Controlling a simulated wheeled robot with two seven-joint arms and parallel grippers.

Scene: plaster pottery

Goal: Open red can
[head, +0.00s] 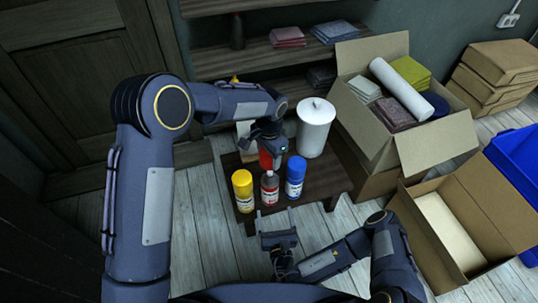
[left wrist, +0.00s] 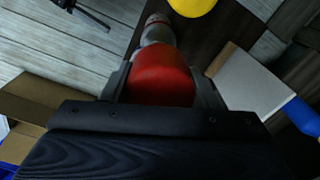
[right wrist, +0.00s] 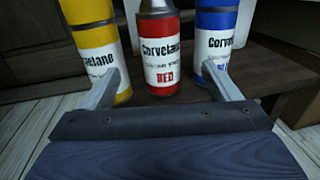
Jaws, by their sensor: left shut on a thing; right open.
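The red can (head: 270,188) stands upright on the low dark table (head: 327,180), its grey neck bare of a cap. Its label reads "Corvetane RED" in the right wrist view (right wrist: 161,60). My left gripper (head: 267,150) is shut on a red cap (head: 265,160), which shows just beyond the can's top in the head view. The cap fills the jaws in the left wrist view (left wrist: 160,78), with the can's grey top past it. My right gripper (head: 275,213) is open and empty in front of the red can, its fingers apart on either side of it in the right wrist view.
A capped yellow can (head: 243,190) stands left of the red can and a capped blue can (head: 295,176) right of it, both close by. A white lidded canister (head: 315,127) stands behind. Open cardboard boxes (head: 445,140) crowd the right side.

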